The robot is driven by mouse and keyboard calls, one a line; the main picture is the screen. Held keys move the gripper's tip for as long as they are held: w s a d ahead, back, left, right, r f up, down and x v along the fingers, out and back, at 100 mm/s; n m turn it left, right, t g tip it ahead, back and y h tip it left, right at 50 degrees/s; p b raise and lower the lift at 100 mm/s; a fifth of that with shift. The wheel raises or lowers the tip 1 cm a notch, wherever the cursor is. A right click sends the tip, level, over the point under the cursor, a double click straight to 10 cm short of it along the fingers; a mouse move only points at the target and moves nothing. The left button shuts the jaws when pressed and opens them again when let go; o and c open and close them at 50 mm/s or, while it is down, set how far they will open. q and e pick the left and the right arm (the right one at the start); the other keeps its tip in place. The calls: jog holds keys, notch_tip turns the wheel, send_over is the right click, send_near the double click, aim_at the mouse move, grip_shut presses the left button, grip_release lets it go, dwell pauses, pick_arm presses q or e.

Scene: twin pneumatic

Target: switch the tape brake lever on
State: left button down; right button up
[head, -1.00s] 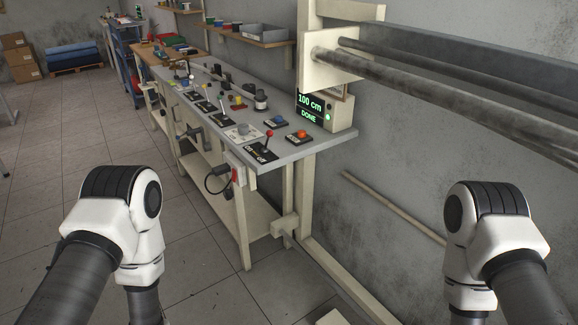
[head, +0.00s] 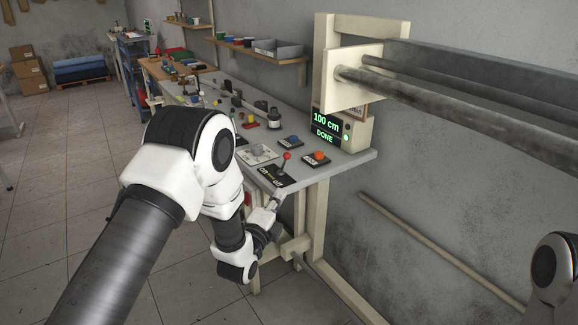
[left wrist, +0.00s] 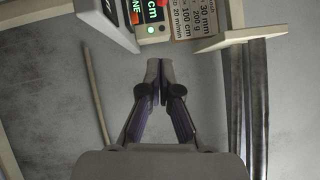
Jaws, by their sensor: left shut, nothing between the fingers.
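The lever (head: 284,165) has a thin stem and a red ball knob. It stands on a black plate (head: 270,178) with pale lettering at the near corner of the workbench, its knob leaning slightly right in the head view. My left gripper (head: 278,197) is just below and in front of the bench's near edge, close to the lever plate but apart from the lever. In the left wrist view the gripper (left wrist: 160,70) is shut and empty, its fingertips together. The lever cannot be made out clearly there. My right gripper is out of view.
A display box (head: 327,128) reads "100 cm DONE". Metal rollers (head: 420,93) stick out above right.

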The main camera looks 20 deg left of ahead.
aim_at(285, 162)
pick_arm(q)
jog(key=w+a+r+p, duration=0.2)
jog(key=w, duration=1)
jog(key=shift+w+p, duration=0.3)
jog(key=shift+p, duration=0.05)
